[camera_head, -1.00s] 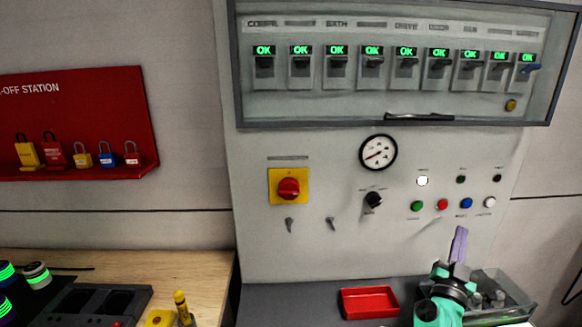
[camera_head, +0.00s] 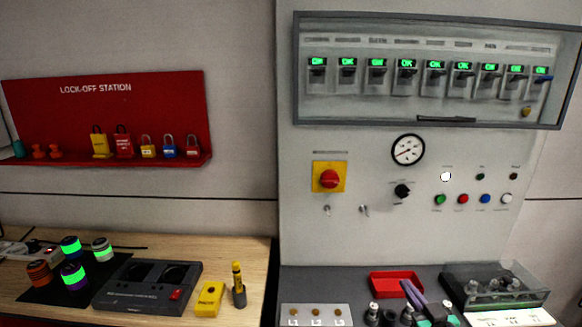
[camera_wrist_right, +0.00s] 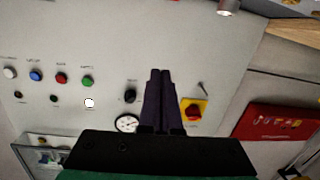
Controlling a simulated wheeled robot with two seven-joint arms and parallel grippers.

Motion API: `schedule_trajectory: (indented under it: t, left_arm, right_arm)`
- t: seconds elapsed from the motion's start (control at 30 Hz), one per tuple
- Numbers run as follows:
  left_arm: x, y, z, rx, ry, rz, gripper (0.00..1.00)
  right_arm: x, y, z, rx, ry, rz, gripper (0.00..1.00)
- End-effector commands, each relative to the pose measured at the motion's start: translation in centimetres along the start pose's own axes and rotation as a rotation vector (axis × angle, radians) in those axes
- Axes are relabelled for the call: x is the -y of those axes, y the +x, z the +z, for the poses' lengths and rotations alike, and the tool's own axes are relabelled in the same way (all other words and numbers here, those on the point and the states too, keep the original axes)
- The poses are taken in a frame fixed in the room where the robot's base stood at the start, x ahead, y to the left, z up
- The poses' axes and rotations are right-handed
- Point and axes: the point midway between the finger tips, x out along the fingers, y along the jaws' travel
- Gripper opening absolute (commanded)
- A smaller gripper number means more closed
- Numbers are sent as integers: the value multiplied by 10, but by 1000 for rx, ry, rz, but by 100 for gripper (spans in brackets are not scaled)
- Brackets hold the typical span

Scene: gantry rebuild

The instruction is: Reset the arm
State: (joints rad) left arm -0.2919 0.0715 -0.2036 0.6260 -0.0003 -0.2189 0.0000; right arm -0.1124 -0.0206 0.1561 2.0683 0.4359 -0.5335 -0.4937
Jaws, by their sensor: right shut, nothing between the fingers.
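My right gripper (camera_head: 408,287) is low in the head view, in front of the panel's lower part and close to the red tray (camera_head: 396,284) in the picture. Its purple fingers are together and empty. In the right wrist view the shut fingers (camera_wrist_right: 160,74) point toward the control panel (camera_wrist_right: 150,40), which appears upside down, with clear space between them and it. In the head view the panel (camera_head: 400,232) carries a row of breakers (camera_head: 436,76) with green OK displays, a red rotary switch (camera_head: 329,178) and a gauge (camera_head: 407,150). My left gripper is not visible.
A red lock-off board (camera_head: 100,104) with several padlocks hangs at left. The wooden bench (camera_head: 240,260) holds a black device (camera_head: 150,286), green-lit cylinders and a yellow tester (camera_head: 209,298). A clear bin (camera_head: 500,286) stands right of my gripper.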

Motion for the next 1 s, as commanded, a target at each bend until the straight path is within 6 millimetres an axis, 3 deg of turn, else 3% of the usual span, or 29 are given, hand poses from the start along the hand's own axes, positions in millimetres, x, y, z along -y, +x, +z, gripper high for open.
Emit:
schedule_trajectory:
  t: [0.1, 0.3, 0.43, 0.63, 0.67, 0.87, 1.0]
  left_arm:
    - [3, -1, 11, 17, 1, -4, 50]
    - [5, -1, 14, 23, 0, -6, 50]
    - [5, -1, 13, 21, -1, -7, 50]
    - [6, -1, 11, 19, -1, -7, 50]
    - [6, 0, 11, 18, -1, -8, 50]
    - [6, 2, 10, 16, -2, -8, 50]
    - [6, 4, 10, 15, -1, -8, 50]
  right_arm:
    - [36, -30, 48, 249, -17, -107, 0]
    - [70, -104, 114, 656, -25, -178, 0]
    - [78, -152, 140, 867, -25, -171, 0]
    - [81, -223, 160, 1141, -24, -118, 0]
    - [81, -227, 167, 1166, -23, -110, 0]
    - [88, -208, 236, 1189, -24, -119, 0]
    - [94, -204, 291, 1212, -27, -126, 0]
